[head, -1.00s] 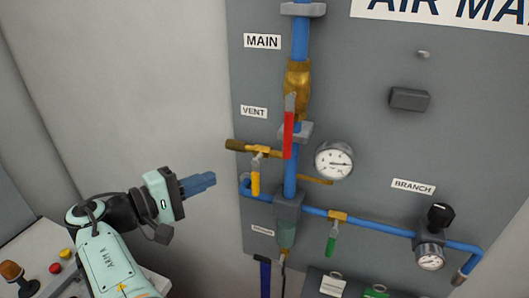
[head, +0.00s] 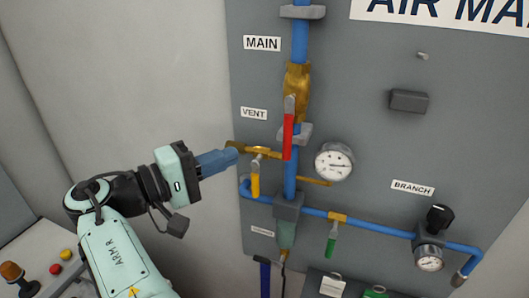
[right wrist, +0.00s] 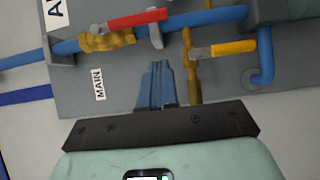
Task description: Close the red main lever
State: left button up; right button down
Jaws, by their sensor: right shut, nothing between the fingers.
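The red main lever (head: 288,130) hangs down along the blue vertical pipe, below the brass valve body (head: 297,85) beside the MAIN label. It also shows in the right wrist view (right wrist: 138,19), lying along the pipe direction. My right gripper (head: 234,154) is shut and empty, its blue fingers near the left end of the brass vent pipe, left of the red lever and apart from it. In the right wrist view the closed fingers (right wrist: 158,70) point toward the panel, between the red lever and the yellow lever. My left gripper is not in view.
The yellow vent lever (head: 255,180) hangs close to the right of my fingers. A gauge (head: 334,161) sits right of the red lever. A green lever (head: 331,242) and a black-knobbed regulator (head: 439,217) are lower right. The wall left of the panel is bare.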

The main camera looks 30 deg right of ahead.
aim_at(290, 128)
jog(key=s+d, duration=0.2)
jog(key=d, duration=0.5)
jog(key=shift+d, duration=0.2)
